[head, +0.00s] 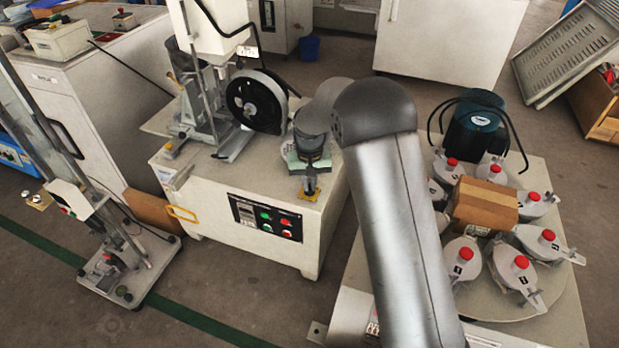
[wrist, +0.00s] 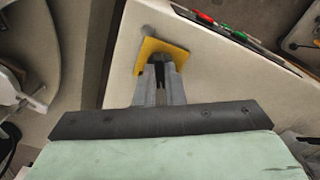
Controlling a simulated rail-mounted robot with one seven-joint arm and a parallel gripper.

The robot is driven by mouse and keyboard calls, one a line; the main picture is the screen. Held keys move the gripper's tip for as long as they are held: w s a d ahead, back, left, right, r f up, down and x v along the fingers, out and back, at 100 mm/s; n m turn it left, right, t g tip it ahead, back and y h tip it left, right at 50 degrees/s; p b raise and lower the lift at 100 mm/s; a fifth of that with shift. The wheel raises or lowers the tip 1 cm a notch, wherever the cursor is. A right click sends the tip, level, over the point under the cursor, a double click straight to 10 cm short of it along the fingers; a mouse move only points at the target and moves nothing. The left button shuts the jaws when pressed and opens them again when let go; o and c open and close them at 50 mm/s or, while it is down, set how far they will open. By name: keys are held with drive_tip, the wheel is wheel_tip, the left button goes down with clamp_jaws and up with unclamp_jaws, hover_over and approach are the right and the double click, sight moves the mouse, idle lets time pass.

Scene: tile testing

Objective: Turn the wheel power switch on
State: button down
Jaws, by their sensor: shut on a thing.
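My gripper (head: 311,192) is low over the right part of the white machine's top (head: 235,180). In the wrist view, my gripper (wrist: 160,60) points at a small yellow piece (wrist: 150,52), with its fingertips close together on it. The yellow piece (head: 312,197) shows just under the fingertips in the head view. The black control panel (head: 240,208) on the machine's front has green and red buttons and a small display. Its edge (wrist: 270,50) shows in the wrist view, apart from my fingers. I cannot tell which control is the wheel power switch. A black wheel (head: 240,95) stands behind.
A yellow handle (head: 182,213) sticks out at the machine's left front. A tall stand (head: 75,195) is at left.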

sight(310, 186)
drive_tip(key=m+p, duration=0.1)
drive_tip(key=m, duration=0.1)
drive_tip(key=m+p, duration=0.1)
drive_tip(key=shift+r+m, duration=0.2)
drive_tip(key=shift+m, duration=0.2)
drive_tip(key=m+p, duration=0.2)
drive_tip(key=m, duration=0.1)
drive_tip(key=shift+m+p, duration=0.3)
drive_tip(key=m+p, duration=0.2)
drive_tip(key=m, duration=0.1)
drive_tip(key=shift+m, duration=0.3)
drive_tip(key=shift+f+m+p, duration=0.1)
drive_tip(key=shift+m+p, duration=0.6)
drive_tip(key=shift+m, duration=0.9)
drive_tip(key=c, duration=1.5)
unclamp_jaws()
wheel_tip(310, 186, up, 17)
drive_tip(key=p, duration=0.3)
drive_tip(key=shift+r, duration=0.2)
